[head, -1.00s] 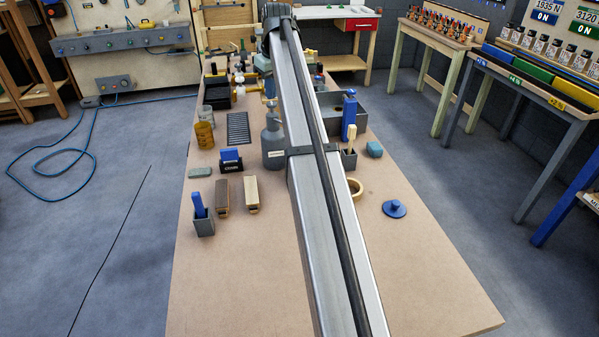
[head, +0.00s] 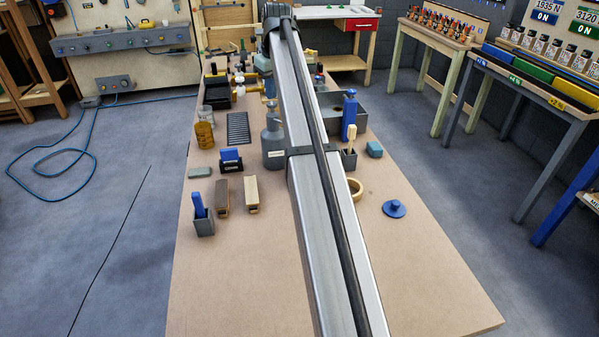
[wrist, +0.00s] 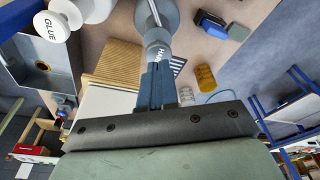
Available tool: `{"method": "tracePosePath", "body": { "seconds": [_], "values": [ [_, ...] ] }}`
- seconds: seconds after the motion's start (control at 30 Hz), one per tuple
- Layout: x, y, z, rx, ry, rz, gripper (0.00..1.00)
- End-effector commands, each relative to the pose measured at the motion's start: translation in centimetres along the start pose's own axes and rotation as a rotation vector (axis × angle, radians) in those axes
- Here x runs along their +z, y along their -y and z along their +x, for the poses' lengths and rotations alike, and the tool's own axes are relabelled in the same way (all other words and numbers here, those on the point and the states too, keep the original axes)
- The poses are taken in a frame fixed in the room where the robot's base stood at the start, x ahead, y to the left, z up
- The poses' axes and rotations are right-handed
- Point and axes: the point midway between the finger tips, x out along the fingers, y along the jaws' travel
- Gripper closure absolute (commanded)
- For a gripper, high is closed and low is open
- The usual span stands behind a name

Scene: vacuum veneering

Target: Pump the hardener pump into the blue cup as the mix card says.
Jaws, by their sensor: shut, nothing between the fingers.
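The hardener pump shows in the wrist view as a grey bottle (wrist: 158,36) with lettering starting "HA", partly covered by my fingers. In the head view a grey bottle (head: 273,145) with a pale label stands mid-table, partly behind my arm; I cannot read its label. My gripper (wrist: 157,72) is shut and empty, its fingers pointing at the lettered bottle. I cannot tell whether they touch it. I cannot make out the blue cup or the mix card for certain in either view.
A white-topped container marked GLUE (wrist: 50,26) is near the bottle in the wrist view. A blue bottle (head: 349,117), a wooden ring (head: 355,188) and a blue knobbed disc (head: 394,208) are to the right. An amber jar (head: 204,135) stands left. The table's near part is clear.

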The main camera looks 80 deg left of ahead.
Motion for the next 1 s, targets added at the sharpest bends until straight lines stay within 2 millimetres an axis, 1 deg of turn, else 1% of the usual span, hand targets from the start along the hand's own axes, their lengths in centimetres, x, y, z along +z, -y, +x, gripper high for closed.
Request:
{"method": "tracePosePath", "body": {
  "seconds": [0.47,1.0],
  "values": [
    [0.0,0.0,0.1,0.0,0.0,0.0,1.0],
    [0.3,0.0,1.5,0.0,0.0,0.0,1.0]
  ]
}}
